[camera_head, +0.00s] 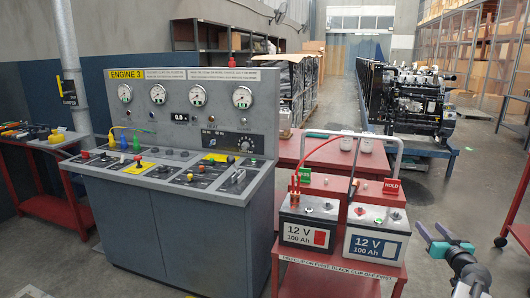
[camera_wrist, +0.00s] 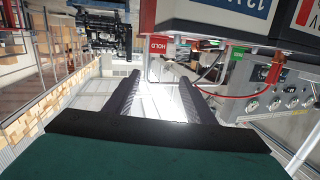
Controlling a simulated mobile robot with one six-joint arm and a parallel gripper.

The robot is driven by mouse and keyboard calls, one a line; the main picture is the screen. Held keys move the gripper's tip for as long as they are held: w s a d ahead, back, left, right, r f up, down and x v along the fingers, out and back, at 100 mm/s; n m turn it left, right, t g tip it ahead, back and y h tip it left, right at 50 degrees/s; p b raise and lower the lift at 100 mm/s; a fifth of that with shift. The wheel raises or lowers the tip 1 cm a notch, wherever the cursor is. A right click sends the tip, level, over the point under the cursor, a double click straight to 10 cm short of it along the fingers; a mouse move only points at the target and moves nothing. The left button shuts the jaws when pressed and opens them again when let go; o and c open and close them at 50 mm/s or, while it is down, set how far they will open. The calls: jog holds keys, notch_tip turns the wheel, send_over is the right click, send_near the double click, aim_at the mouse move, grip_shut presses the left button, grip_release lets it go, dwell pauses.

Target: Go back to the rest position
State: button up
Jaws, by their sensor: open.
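My gripper (camera_head: 446,240) is at the lower right in the head view, to the right of the battery cart and apart from it. Its two fingers are spread with nothing between them. The two batteries, one with a red mark (camera_head: 308,222) and one with a blue mark (camera_head: 375,232), sit on the red cart (camera_head: 340,271).
A grey console marked ENGINE 3 (camera_head: 180,235) stands at the left. A black engine (camera_head: 410,100) sits on a blue stand behind. A red tool cart (camera_head: 60,208) is at far left, another red frame (camera_head: 516,210) at the right edge. Floor around my gripper is clear.

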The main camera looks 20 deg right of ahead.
jog(key=w+a+f+n+g+y, duration=0.1)
jog(key=w+a+f+g+y, duration=0.3)
jog(key=a+f, duration=1)
jog(key=w+a+f+n+g+y, duration=0.1)
jog(key=w+a+f+y, duration=0.45)
jog(key=a+f, duration=0.9)
jog(key=s+a+f+g+y, duration=0.1)
jog(key=s+a+f+g, duration=0.1)
jog(key=a+f, duration=0.35)
jog(key=s+a+f+n+g, duration=0.1)
jog(key=s+a+f+g, duration=0.15)
jog(key=a, duration=0.65)
jog(key=s+a+f+g+y, duration=0.1)
jog(key=s+a+f+g, duration=0.15)
jog(key=a, duration=0.45)
jog(key=s+a+f+n+g+h, duration=0.1)
jog(key=s+a+f+g, duration=0.3)
jog(key=s, duration=1)
jog(key=s+a+f+g+h, duration=0.4)
jog(key=s+a+f, duration=0.4)
jog(key=s, duration=0.5)
jog(key=shift+s+a+f+n+g+p, duration=0.15)
jog(key=shift+s+f+n+g+p, duration=0.25)
jog(key=shift+f+g, duration=0.25)
jog(key=shift+w, duration=0.1)
